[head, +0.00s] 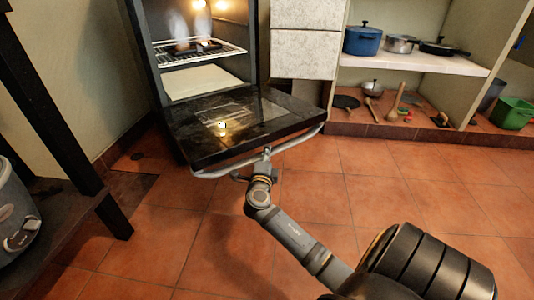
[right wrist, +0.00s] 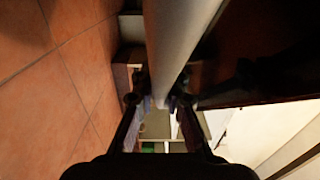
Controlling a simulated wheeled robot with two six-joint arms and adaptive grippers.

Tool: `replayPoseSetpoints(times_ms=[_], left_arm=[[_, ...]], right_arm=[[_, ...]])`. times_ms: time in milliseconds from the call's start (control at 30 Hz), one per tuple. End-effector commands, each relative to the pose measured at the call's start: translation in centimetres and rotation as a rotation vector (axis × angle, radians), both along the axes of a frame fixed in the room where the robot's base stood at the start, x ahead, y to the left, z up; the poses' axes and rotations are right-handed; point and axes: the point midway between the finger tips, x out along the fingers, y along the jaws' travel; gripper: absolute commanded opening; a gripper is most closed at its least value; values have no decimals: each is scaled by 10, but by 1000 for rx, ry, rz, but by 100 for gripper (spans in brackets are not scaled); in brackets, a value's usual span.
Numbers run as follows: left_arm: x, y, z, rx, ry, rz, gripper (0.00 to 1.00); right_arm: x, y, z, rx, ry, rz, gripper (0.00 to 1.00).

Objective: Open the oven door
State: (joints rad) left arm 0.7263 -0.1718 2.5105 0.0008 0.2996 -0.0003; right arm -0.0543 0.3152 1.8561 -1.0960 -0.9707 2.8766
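The oven (head: 154,62) stands at the back left of the head view. Its dark door (head: 235,128) is folded down to nearly flat, and the lit inside shows. The door's grey bar handle (head: 215,172) runs along the front edge. My right gripper (head: 266,157) is at the middle of this handle. In the right wrist view the handle (right wrist: 178,35) passes between the two fingers of my right gripper (right wrist: 162,92), which close in on it from both sides. My left gripper is not in view.
A wire rack (head: 205,55) with items sits inside the oven. Shelves at the right hold a blue pot (head: 362,40), pans and a green bin (head: 514,113). A dark table (head: 75,215) with a grey appliance (head: 15,215) stands at the left. The tiled floor in front is clear.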

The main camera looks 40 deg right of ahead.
Motion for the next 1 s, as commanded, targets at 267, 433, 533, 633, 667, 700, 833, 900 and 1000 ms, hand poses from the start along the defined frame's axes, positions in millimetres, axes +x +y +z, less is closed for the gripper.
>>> replayPoseSetpoints(times_ms=[267, 433, 533, 633, 667, 700, 833, 900, 1000], left_arm=[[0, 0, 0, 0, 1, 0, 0], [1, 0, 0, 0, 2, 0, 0], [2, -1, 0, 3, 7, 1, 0], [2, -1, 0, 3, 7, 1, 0], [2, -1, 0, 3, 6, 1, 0], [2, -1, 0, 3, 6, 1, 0], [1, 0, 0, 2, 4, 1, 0], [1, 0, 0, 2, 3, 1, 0], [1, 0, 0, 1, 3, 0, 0]], right_arm=[[0, 0, 1, -2, -1, 0, 47], [0, 0, 1, -1, -1, 0, 47], [0, 0, 1, 0, -1, 0, 47], [0, 0, 10, 0, -6, 0, 47], [0, 0, 15, -2, -6, 0, 47], [1, 0, 23, -1, -6, 1, 47], [1, 0, 54, -4, -9, 1, 47], [1, 0, 69, -3, -9, 1, 47], [0, 0, 87, -5, -7, 1, 47]])
